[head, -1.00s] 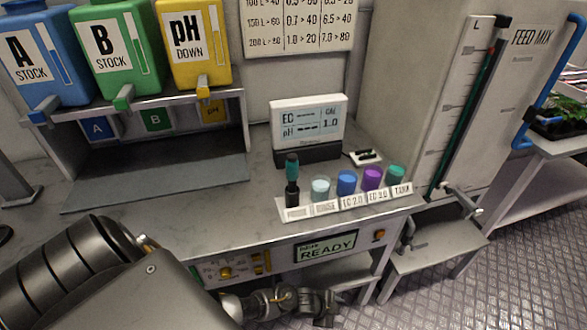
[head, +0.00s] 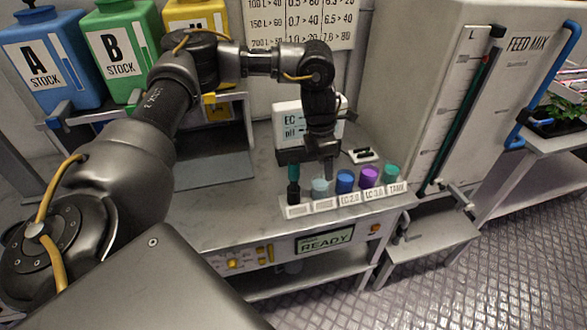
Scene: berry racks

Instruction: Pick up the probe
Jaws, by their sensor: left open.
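The probe (head: 293,185) stands upright in the first place of the white rack (head: 298,211) at the left end. Its upper part is teal and its lower part black. My left gripper (head: 328,174) points down over the rack, just right of the probe and above the pale cup (head: 320,187). It is open and appears apart from the probe. The fingertips are small and dark, so their exact height over the cup is hard to tell. My right gripper is out of view.
A blue cup (head: 345,180), a purple cup (head: 369,177) and a teal cup (head: 391,175) fill the rack's right side. A meter (head: 285,125) stands behind, partly hidden by my left arm. The counter (head: 225,212) left of the rack is clear.

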